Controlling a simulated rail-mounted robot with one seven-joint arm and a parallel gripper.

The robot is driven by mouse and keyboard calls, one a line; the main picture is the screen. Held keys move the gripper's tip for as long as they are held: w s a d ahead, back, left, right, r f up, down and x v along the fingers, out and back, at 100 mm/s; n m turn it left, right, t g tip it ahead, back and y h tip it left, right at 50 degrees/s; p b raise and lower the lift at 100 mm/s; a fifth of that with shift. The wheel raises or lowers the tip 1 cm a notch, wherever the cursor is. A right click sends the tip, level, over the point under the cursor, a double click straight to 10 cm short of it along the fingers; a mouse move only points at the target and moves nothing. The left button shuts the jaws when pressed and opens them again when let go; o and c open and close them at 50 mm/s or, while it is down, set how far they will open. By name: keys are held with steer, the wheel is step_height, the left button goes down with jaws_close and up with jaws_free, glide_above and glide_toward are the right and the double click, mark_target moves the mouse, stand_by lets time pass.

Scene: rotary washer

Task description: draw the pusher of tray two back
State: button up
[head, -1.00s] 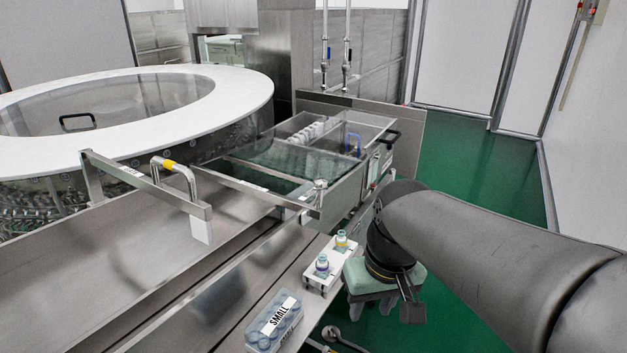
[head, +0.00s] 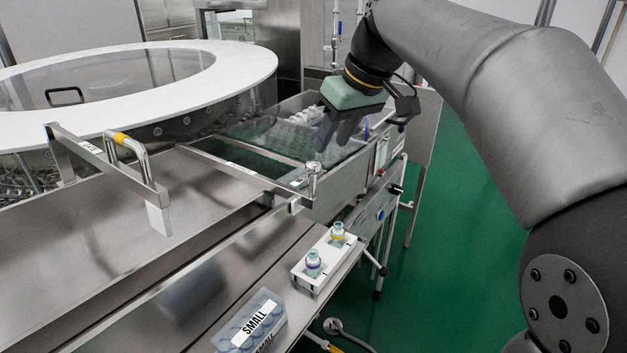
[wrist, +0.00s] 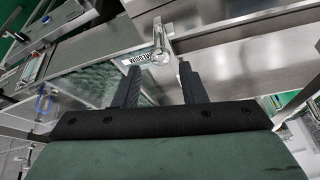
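A steel crossbar (head: 235,170) lies over the near end of a clear-walled tray (head: 345,185), with an upright metal knob (head: 312,172) at its right end. I take this bar and knob for the pusher. The knob also shows in the wrist view (wrist: 160,38), beside a small label (wrist: 136,59) I cannot read surely. My gripper (head: 335,145) is above the tray, just behind and above the knob in the head view. In the wrist view its two dark fingers (wrist: 160,72) are apart and empty, with the knob beyond their tips. I see no contact.
A gate bar (head: 110,165) with a yellow-marked handle crosses the steel trough on the left. A white rack with two vials (head: 325,262) and a box labelled SMALL (head: 250,325) stand on the near ledge. A large round glass-walled washer (head: 140,75) fills the back left.

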mark_target(316, 173)
steer(key=x, duration=1.2)
steer(key=shift+c, duration=0.4)
jaws_close()
